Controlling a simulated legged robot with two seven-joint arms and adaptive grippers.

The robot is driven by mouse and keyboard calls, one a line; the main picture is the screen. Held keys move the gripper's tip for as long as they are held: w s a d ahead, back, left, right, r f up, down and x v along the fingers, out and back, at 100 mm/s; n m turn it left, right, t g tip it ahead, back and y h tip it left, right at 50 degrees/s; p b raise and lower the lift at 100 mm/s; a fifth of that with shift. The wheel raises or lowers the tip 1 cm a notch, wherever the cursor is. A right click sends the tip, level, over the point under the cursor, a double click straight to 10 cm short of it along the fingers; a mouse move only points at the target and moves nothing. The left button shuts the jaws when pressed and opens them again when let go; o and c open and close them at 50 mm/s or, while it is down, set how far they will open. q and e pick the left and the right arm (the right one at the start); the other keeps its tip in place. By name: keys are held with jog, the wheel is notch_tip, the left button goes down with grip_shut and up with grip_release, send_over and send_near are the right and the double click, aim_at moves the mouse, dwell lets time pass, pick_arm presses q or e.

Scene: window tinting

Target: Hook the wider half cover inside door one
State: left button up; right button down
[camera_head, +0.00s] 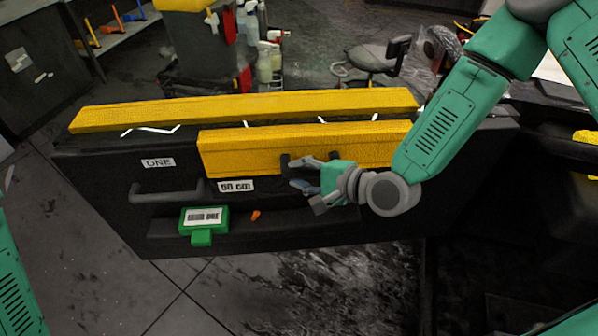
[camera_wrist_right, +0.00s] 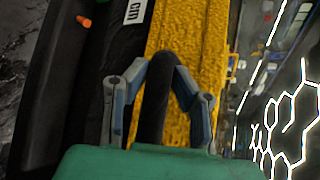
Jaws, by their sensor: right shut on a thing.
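Door one is a black panel (camera_head: 110,185) lying across the head view, with a white "ONE" label (camera_head: 158,162) and a length label ending in "cm" (camera_head: 236,186). A yellow cover (camera_head: 235,153) with a dark handle (camera_wrist_right: 153,105) lies against the door's near face, by its top edge. My right gripper (camera_head: 303,176) is shut on that handle; the wrist view shows its fingers (camera_wrist_right: 160,76) on both sides of it. A longer yellow cover (camera_head: 245,108) lies behind, along the top edge. I cannot tell whether the held cover is hooked. My left gripper is out of view.
A black pull handle (camera_head: 165,194) sticks out of the door. A green labelled device (camera_head: 204,222) and a small orange piece (camera_head: 255,215) are on the door's lower ledge. Spray bottles (camera_head: 265,60) and a stool (camera_head: 375,57) stand behind. Dark floor is clear in front.

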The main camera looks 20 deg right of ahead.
jog(key=c, duration=1.3)
grip_release()
jog(key=shift+o, duration=0.2)
jog(key=shift+s+d, duration=0.15)
jog(key=v, duration=1.1)
jog(key=shift+s+d, duration=0.2)
jog(key=shift+r, duration=0.1)
